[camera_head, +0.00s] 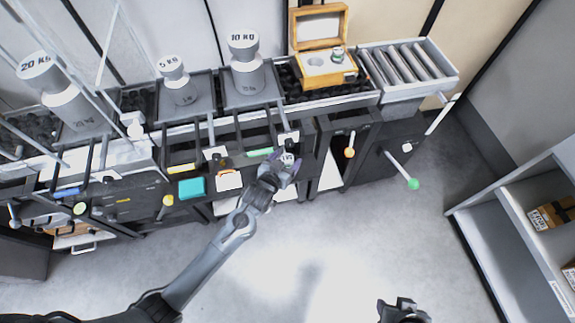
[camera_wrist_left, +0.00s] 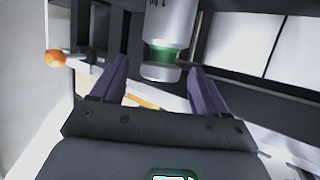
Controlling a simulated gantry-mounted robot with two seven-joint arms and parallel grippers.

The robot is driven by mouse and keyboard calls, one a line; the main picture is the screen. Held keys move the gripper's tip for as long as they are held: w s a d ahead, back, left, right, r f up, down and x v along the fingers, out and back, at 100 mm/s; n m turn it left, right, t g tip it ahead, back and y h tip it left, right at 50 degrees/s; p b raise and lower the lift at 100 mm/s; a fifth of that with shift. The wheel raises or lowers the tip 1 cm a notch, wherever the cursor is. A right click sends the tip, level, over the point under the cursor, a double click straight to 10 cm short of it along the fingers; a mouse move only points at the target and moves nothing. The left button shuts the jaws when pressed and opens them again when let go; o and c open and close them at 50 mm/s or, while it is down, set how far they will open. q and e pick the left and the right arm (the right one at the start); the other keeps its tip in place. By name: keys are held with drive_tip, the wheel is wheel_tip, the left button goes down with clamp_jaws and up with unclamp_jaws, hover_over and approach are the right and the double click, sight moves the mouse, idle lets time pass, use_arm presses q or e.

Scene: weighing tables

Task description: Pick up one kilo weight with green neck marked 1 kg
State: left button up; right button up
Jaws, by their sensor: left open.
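A silver weight (camera_wrist_left: 172,20) with a green neck (camera_wrist_left: 163,53) shows in the left wrist view. Its marking is cut off at the top edge. Its knob lies between the two purple fingers of my left gripper (camera_wrist_left: 157,72), with a visible gap on each side. In the head view this weight (camera_head: 288,159) is small and partly hidden behind my left gripper (camera_head: 284,171), which is open at the front of the dark bench. My right gripper (camera_head: 402,309) is at the bottom edge, away from the bench; its fingers are unclear.
Large weights marked 20 KG (camera_head: 66,103), 5 KG (camera_head: 180,85) and 10 KG (camera_head: 246,70) stand on the bench. An open wooden box (camera_head: 322,75) holds a small green-necked piece (camera_head: 337,54). Levers with coloured knobs, one orange (camera_head: 349,152), stick out in front. The floor is clear.

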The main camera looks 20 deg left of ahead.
use_arm(q)
drive_tip(key=shift+s, duration=0.1)
drive_tip(key=shift+c, duration=0.7)
clamp_jaws()
drive_tip(key=shift+r, duration=0.2)
